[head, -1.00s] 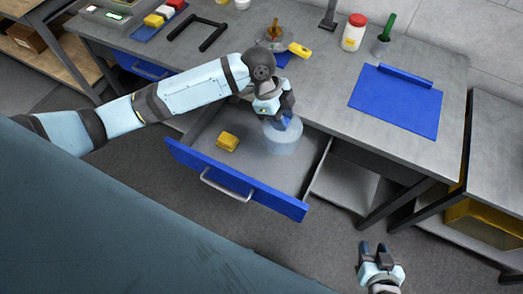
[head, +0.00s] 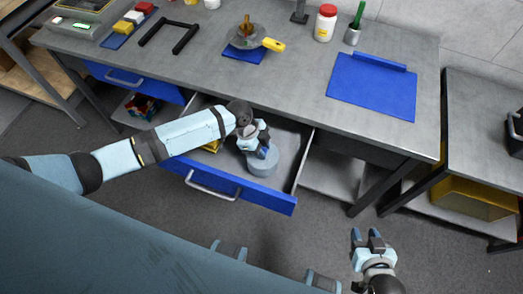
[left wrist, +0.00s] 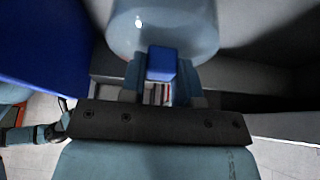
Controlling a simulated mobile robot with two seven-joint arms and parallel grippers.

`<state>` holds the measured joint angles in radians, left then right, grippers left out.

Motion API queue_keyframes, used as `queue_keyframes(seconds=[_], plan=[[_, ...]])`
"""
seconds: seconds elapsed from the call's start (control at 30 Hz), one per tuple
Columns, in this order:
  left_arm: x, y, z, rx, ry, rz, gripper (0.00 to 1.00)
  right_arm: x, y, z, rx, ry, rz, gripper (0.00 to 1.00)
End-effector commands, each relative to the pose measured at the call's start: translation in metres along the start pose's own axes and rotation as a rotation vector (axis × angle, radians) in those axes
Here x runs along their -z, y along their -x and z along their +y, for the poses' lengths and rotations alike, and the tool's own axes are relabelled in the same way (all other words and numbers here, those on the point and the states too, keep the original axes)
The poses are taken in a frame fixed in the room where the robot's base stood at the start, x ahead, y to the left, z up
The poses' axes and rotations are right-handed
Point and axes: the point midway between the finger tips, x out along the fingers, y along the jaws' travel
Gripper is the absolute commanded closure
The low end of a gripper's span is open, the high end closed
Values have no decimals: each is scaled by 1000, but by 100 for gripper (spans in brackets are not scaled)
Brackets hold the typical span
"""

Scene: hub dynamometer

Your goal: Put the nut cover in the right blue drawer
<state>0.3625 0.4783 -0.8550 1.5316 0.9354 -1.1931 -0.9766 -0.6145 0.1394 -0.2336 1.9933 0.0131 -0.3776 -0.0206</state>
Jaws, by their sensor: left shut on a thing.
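The nut cover (head: 264,168) is a round, pale blue-grey cup with a blue knob. It is inside the open right blue drawer (head: 243,191), right of the drawer's middle. My left gripper (head: 268,151) is shut on the cover's knob from above. The left wrist view shows the blue knob (left wrist: 161,64) between my left fingers (left wrist: 160,88) and the cover's pale body (left wrist: 165,25) beyond. I cannot tell whether the cover touches the drawer floor. My right gripper (head: 368,240) is open and empty, in front of the table at the lower right.
A yellow block (head: 212,146) lies in the drawer, mostly hidden by my left arm. A closed-looking left blue drawer (head: 130,80) is further left. The grey tabletop (head: 290,75) holds a blue tray (head: 372,88), a red-lidded jar (head: 325,23) and a yellow-handled tool (head: 272,45).

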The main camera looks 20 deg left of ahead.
Motion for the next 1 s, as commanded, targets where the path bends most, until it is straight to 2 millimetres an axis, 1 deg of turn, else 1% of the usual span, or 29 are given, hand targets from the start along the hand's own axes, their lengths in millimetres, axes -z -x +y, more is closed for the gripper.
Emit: queue_keyframes(seconds=[0.03,0.1,0.43,0.47,0.5,0.57,0.83,0.93,1.0], plan=[[-3,-8,0,-1,2,0,95,0,0,0,0,0,0,60],[-6,-14,0,0,1,0,95,0,0,0,0,0,0,60],[-8,-17,0,0,0,0,95,-1,-1,-1,2,-1,0,60],[-8,-18,0,0,0,0,68,-1,-1,-1,2,-1,0,60],[-8,-17,0,0,0,0,59,0,-1,-1,2,-1,-1,60],[-7,-17,0,0,0,0,45,0,-1,-1,2,-1,-1,60],[-7,-16,0,1,0,0,45,0,0,-1,2,-1,0,60],[-7,-10,0,2,0,0,45,1,0,-1,2,-1,1,60],[-7,-2,-1,4,0,-1,45,1,0,-1,2,0,2,60]])
